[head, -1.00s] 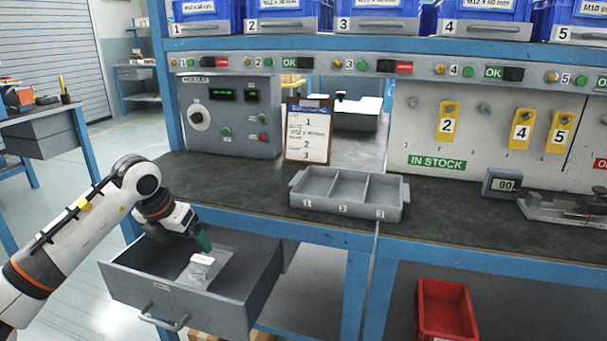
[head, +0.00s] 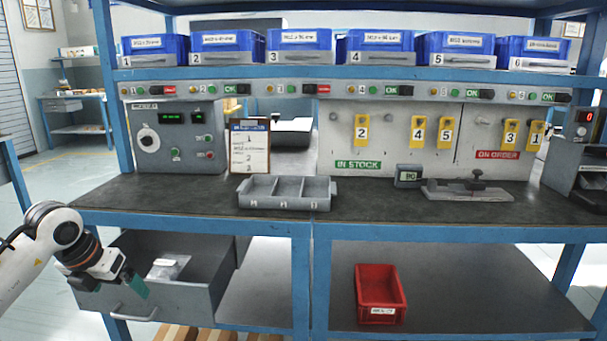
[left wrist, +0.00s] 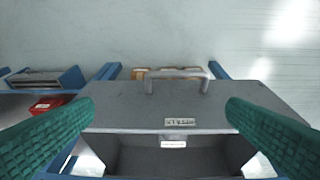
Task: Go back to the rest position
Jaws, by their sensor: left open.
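My left gripper (head: 135,284) is at the lower left in the head view, in front of the open grey drawer (head: 185,297) under the bench. Its green fingers stand wide apart in the left wrist view (left wrist: 158,125), with nothing between them. The drawer's front and handle show beyond the fingers in that view. A clear bag with a white label (head: 166,266) lies inside the drawer, apart from the gripper. My right gripper is in neither view.
The bench top (head: 370,205) holds a grey three-part tray (head: 287,203), a clipboard (head: 249,150) and a small display (head: 408,177). A red bin (head: 380,295) sits on the lower shelf. Blue bins (head: 300,40) line the upper shelf. The floor at left is clear.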

